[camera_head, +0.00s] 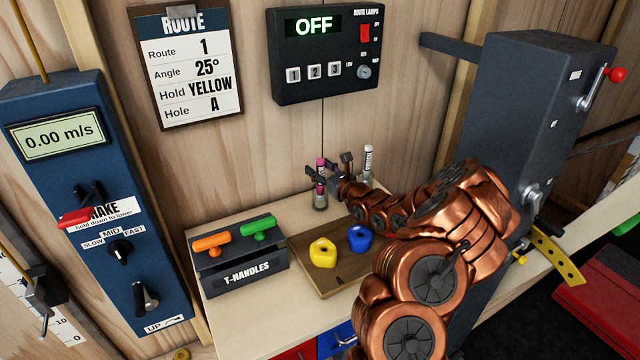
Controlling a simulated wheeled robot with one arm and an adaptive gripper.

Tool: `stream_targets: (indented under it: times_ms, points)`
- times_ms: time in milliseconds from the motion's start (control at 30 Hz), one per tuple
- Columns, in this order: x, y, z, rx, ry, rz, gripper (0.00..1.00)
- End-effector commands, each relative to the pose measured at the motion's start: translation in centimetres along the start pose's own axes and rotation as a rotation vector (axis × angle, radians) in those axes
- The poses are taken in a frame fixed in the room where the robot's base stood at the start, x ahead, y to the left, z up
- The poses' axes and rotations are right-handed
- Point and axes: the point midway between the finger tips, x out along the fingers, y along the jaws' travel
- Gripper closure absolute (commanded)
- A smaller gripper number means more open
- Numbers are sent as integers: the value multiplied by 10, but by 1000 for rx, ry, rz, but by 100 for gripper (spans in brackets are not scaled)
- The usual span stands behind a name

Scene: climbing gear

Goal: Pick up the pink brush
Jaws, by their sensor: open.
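The pink brush (321,164) stands upright at the back of the wooden bench, with its pink part on top and a paler lower part. My gripper (324,173) is open at the brush's upper part, and its dark fingers appear on either side of it. Part of the brush is hidden by the fingers. I cannot tell whether they touch it.
A white labelled tube (367,164) stands just right of my gripper. A wooden board (332,281) with yellow (322,260) and blue (360,243) holds lies in front. The T-handles box (245,271) is at the left, and a blue-grey cabinet (520,110) at the right.

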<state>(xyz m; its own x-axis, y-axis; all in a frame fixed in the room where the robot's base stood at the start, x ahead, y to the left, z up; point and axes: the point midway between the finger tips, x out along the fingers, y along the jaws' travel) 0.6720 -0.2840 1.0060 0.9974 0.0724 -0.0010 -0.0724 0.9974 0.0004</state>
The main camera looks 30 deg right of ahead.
Motion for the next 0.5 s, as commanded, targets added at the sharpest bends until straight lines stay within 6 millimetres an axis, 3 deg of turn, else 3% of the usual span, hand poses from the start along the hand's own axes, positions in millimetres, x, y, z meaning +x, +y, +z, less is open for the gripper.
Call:
stream_targets:
  times_ms: [133,500]
  points:
    - [0,0,0,0,0,0,45]
    - [0,0,0,0,-1,0,83]
